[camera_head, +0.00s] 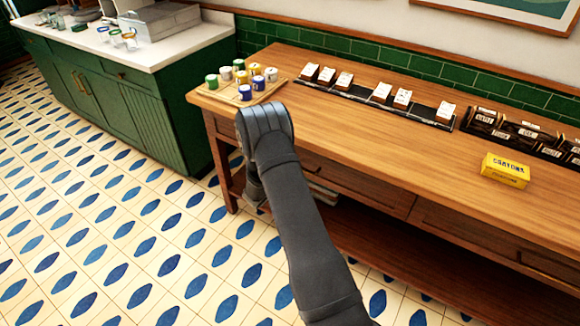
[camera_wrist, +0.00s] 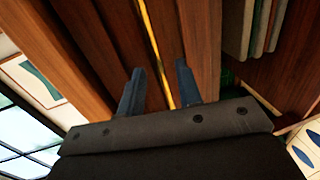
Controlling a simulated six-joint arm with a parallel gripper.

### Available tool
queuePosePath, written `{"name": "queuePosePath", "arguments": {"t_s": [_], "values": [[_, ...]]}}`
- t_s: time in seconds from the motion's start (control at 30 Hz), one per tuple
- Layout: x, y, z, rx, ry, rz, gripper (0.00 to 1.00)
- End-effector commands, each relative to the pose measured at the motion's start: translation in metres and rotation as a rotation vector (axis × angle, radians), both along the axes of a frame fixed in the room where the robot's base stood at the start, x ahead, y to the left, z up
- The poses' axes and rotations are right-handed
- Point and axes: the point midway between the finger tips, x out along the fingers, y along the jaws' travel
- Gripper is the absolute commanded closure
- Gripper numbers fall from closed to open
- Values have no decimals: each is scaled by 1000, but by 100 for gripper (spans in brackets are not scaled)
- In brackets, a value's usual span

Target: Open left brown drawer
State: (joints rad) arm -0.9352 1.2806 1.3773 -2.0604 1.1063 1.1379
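In the wrist view, a thin gold strip, possibly the drawer's handle (camera_wrist: 154,45), runs along brown wood (camera_wrist: 195,40). My gripper (camera_wrist: 160,88) is open, with its two dark fingers apart on either side of the strip. I cannot tell if they touch it. In the head view my gripper is mostly hidden behind my arm, in front of the table's left part.
The right drawer (camera_head: 465,232) looks shut. The tabletop (camera_head: 330,120) holds a tray (camera_head: 232,97) of small cups, card holders and a yellow crayon box (camera_head: 505,170). A green cabinet (camera_head: 110,90) stands left; the tiled floor (camera_head: 120,225) between is clear.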

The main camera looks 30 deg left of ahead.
Motion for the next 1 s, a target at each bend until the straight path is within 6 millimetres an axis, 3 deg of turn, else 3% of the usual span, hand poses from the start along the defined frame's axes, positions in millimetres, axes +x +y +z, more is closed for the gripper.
{"name": "queuePosePath", "arguments": {"t_s": [0.3, 0.5, 0.8, 1.0], "values": [[3, 0, -1, -1, 0, 1, 68], [3, 0, -1, -1, 0, 1, 100], [-1, 1, -1, -1, 0, 1, 100], [-28, 2, 0, -2, 0, 6, 100]]}}
